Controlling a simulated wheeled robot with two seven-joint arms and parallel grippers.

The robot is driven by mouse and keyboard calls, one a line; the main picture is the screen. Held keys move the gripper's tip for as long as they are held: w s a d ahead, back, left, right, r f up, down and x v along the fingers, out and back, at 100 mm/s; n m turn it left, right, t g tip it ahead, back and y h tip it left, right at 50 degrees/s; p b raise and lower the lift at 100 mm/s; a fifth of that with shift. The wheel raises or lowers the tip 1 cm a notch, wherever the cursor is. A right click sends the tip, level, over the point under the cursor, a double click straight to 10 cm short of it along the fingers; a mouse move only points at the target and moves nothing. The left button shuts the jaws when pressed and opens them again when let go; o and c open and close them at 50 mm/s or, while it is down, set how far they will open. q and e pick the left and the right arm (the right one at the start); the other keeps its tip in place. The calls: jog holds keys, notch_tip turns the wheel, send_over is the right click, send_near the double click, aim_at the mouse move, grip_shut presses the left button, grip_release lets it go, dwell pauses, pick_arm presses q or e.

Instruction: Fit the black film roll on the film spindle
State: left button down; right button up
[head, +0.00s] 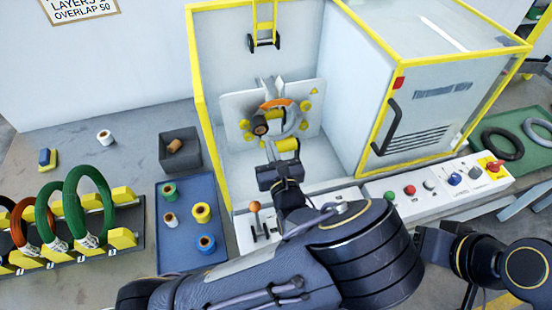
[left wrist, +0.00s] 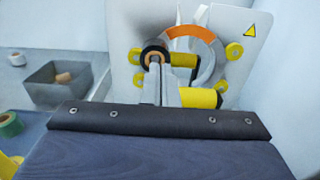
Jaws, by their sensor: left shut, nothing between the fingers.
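The black film roll (head: 261,124) is at the ring inside the machine, its brown core facing out. It also shows in the left wrist view (left wrist: 146,52), with a yellow roller beside it. The roll seems borne at the ring, but the film spindle is hidden behind or inside it; I cannot tell how far on it sits. My left gripper (head: 270,150) is shut and empty, just in front of and below the roll. Its fingers show in the left wrist view (left wrist: 157,78), overlapping the roll's lower edge; contact is unclear. My right gripper (head: 430,246) is at the lower right, fingers unclear.
The ring (head: 290,124) and yellow rollers (head: 288,145) crowd my left gripper. The machine's yellow-edged walls (head: 207,90) flank it. The control panel (head: 440,190) is right.

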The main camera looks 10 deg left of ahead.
aim_at(263, 127)
pick_arm(q)
jog(key=p+x, duration=0.1)
jog(key=x, duration=0.5)
jog(key=shift+w, duration=0.2)
pick_arm(e)
jog(key=shift+r, duration=0.85)
pick_arm(q)
jog(key=shift+a, duration=0.1)
jog(key=shift+x, duration=0.8)
jog(key=shift+r, duration=0.3)
pick_arm(e)
jog(key=shift+s+d, duration=0.15)
jog(key=shift+s, duration=0.3)
